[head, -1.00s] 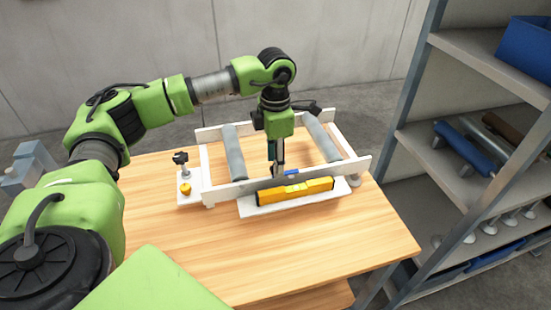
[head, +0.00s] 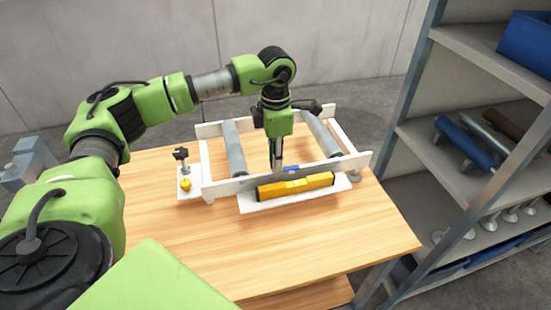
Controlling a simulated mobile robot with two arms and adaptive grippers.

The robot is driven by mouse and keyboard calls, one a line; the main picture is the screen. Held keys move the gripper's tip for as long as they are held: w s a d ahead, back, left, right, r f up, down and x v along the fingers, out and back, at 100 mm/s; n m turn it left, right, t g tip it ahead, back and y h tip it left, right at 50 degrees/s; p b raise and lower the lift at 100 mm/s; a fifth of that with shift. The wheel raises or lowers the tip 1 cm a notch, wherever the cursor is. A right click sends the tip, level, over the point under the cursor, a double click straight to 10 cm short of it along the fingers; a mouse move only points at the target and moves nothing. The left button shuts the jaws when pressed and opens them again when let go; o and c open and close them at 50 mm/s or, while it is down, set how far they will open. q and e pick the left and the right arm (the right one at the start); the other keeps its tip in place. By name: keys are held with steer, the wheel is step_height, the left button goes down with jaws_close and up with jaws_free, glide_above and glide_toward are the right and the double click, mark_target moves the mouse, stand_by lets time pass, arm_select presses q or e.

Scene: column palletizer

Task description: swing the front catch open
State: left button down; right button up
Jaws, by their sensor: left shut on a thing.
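My left gripper (head: 276,163) points straight down inside the white frame (head: 222,189), just behind its front rail. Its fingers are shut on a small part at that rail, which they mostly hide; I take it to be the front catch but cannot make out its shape. A small blue piece (head: 292,168) shows at the top of the rail, just right of the fingertips. A yellow-orange bar (head: 295,187) with black ends lies on a white ledge (head: 262,206) in front of the rail. My right gripper is not in view.
Two grey rollers, left (head: 234,147) and right (head: 321,135), span the frame. A small white plate with a black knob (head: 181,154) and a yellow knob (head: 186,184) sits at left. The wooden table (head: 300,245) is clear in front. A grey shelf unit (head: 428,150) stands at right.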

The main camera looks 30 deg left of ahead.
arm_select(q)
steer(key=shift+f+m+b, duration=0.1)
steer(key=shift+m+b, duration=0.65)
steer(key=shift+m, duration=0.25)
steer(key=m+b, duration=0.1)
steer(key=m, duration=0.1)
steer(key=shift+m+b, duration=0.9)
steer(key=shift+m, duration=0.6)
steer(key=shift+m+b, duration=0.45)
steer(key=shift+m, duration=0.85)
steer(key=shift+r, duration=0.2)
steer(key=c, duration=1.8)
jaws_free()
